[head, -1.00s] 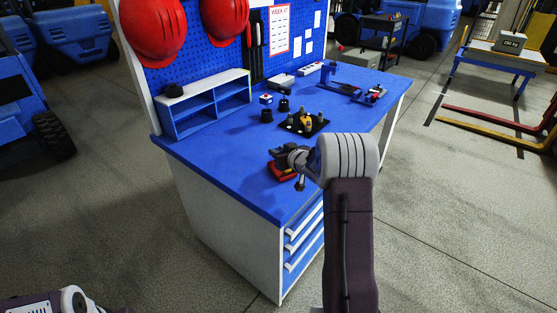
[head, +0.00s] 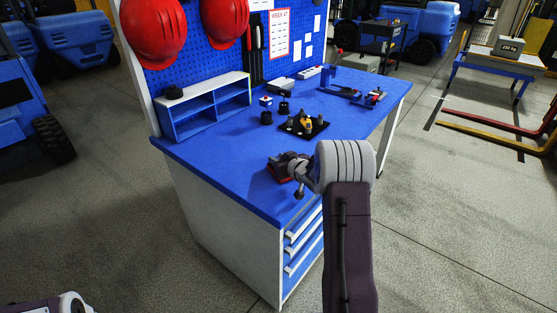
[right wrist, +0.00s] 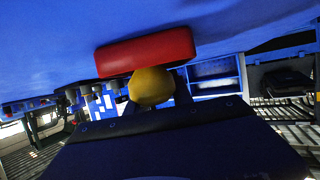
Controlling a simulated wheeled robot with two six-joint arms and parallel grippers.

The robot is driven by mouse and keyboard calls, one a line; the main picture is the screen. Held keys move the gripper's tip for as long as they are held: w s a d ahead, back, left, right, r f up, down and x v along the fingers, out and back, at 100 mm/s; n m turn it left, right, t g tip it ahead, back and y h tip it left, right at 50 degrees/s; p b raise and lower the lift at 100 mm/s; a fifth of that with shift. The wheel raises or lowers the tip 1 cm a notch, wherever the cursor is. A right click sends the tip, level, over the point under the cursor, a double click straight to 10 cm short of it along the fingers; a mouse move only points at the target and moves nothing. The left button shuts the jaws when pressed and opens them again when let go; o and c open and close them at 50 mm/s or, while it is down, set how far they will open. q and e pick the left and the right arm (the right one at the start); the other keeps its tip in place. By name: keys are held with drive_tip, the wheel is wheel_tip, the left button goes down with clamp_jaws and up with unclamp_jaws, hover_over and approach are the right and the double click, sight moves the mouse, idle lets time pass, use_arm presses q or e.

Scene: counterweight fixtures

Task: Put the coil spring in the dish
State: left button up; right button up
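My right gripper (head: 276,167) is low over the front of the blue bench. In the right wrist view, its two dark fingers (right wrist: 152,97) stand on either side of a rounded yellow thing (right wrist: 150,85). Whether they press on it is unclear. A red block-like thing (right wrist: 145,51) lies just beyond the yellow one. It also shows in the head view (head: 281,178), partly hidden by my gripper. I cannot make out a coil spring for certain. My left gripper is out of frame.
The blue bench top (head: 225,165) is clear left of my right gripper. A vise-like tool (head: 340,90) lies at the back right.

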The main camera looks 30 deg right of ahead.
drive_tip(key=shift+s+a+f, duration=0.1)
drive_tip(key=shift+s+f, duration=0.15)
drive_tip(key=shift+f, duration=0.35)
drive_tip(key=shift+w+r+p, duration=0.1)
drive_tip(key=shift+r+p, duration=0.4)
drive_tip(key=v, duration=0.3)
drive_tip(key=p+v, duration=0.1)
drive_tip(key=v, duration=0.6)
drive_tip(key=shift+s+r+p, duration=0.25)
drive_tip(key=shift+r+p, duration=0.05)
drive_tip(key=shift+r, duration=0.2)
drive_tip(key=shift+s+r, duration=0.15)
drive_tip(key=shift+s, duration=0.4)
